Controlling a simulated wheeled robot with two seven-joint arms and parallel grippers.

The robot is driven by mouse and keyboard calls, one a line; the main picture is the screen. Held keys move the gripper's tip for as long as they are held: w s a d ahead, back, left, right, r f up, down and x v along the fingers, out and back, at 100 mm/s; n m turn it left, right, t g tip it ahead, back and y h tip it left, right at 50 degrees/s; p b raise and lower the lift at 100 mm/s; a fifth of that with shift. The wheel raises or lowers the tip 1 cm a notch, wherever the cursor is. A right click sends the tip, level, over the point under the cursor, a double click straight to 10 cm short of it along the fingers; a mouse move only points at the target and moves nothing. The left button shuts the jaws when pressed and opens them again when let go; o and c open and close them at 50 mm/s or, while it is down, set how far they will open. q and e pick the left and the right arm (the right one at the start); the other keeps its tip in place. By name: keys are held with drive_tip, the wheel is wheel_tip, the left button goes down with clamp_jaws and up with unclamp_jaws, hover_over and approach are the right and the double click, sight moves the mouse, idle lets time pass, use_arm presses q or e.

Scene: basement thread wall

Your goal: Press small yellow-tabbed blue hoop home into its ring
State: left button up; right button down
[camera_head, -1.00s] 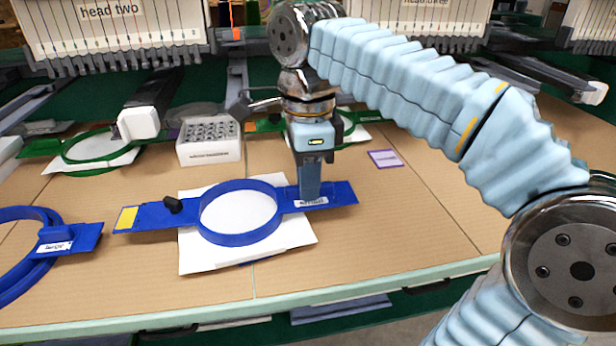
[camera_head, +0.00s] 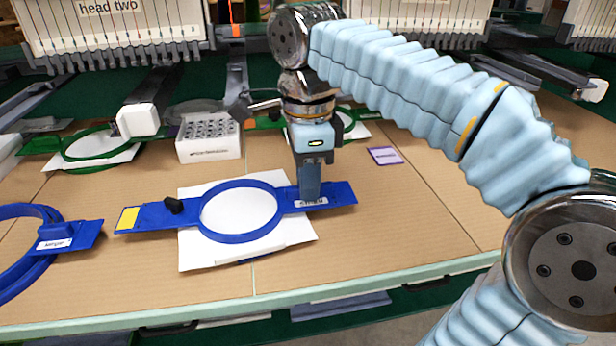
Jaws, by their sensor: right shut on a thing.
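The small blue hoop (camera_head: 205,218) lies on the table over a white sheet (camera_head: 205,255), with one arm to each side. Its left arm carries a yellow tab (camera_head: 127,218) and a black knob (camera_head: 173,205). White fabric (camera_head: 240,212) fills the circle. My right gripper (camera_head: 309,198) points down at the hoop's right arm, beside a white label, and is shut on that arm. The fingertips are partly hidden against it. I cannot tell from here how deep the hoop sits in its ring. My left gripper is not in view.
A larger blue hoop (camera_head: 62,230) lies at the left edge. Green hoops (camera_head: 98,146) lie at the back, near a white box of bobbins (camera_head: 208,150). A purple-edged card (camera_head: 384,155) lies right of my gripper. Machine heads (camera_head: 115,30) overhang the back. Cardboard at front right is clear.

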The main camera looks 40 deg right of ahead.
idle(0.3)
drive_tip(key=c, duration=1.1)
unclamp_jaws()
drive_tip(key=shift+o, duration=0.2)
wheel_tip(320, 180, up, 6)
drive_tip(key=shift+r+p, duration=0.25)
drive_tip(key=shift+p, duration=0.65)
drive_tip(key=shift+r, duration=0.5)
